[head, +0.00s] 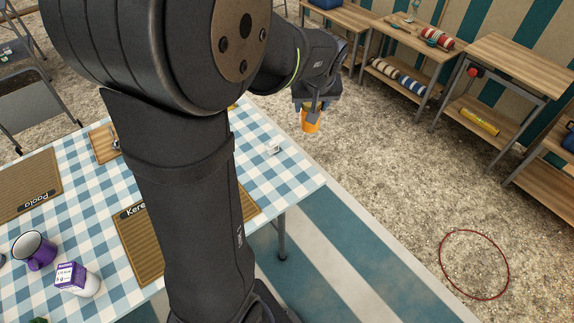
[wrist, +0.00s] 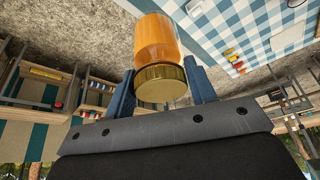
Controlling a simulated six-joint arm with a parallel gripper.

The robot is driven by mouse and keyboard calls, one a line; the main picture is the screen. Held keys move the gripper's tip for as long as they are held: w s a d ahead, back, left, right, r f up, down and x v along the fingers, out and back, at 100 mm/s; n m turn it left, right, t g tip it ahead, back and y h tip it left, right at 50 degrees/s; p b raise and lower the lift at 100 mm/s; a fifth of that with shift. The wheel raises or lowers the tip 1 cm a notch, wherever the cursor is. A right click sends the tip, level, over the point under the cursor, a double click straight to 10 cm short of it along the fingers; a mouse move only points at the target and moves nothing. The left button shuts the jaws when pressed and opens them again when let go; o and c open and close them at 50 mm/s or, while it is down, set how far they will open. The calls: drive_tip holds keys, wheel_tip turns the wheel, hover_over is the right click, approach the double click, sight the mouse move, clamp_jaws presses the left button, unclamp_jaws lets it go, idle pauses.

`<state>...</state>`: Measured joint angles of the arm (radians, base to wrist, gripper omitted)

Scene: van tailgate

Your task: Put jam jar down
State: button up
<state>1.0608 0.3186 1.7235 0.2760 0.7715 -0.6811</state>
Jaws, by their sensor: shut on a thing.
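The jam jar (wrist: 158,45) has orange contents and a gold lid. In the wrist view it is between the two blue fingers of my gripper (wrist: 162,88), which are shut on it near the lid. In the head view my gripper (head: 313,107) holds the orange jar (head: 311,122) in the air past the right edge of the checked table (head: 290,172), with gravel ground behind it. The jar appears roughly upright there. My arm hides the middle of the table.
On the table are a purple mug (head: 34,250), a purple-and-white carton (head: 72,276), a woven mat marked Paola (head: 30,187), a partly hidden mat (head: 140,235) and a wooden board (head: 103,145). Wooden shelf benches (head: 505,65) stand at the back right. A red hoop (head: 474,264) lies on the ground.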

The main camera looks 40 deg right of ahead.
drive_tip(key=s+f, duration=0.4)
drive_tip(key=f, duration=0.7)
drive_tip(key=shift+m, duration=0.4)
drive_tip(key=shift+w+a+f, duration=0.35)
drive_tip(key=shift+w+f, duration=1.55)
drive_tip(key=shift+w+a+f, duration=0.3)
drive_tip(key=shift+w+f, duration=1.65)
drive_tip(key=shift+w+a+f, duration=0.35)
drive_tip(key=shift+w+f, duration=1.55)
drive_tip(key=shift+f, duration=0.15)
drive_tip(key=o, duration=1.2)
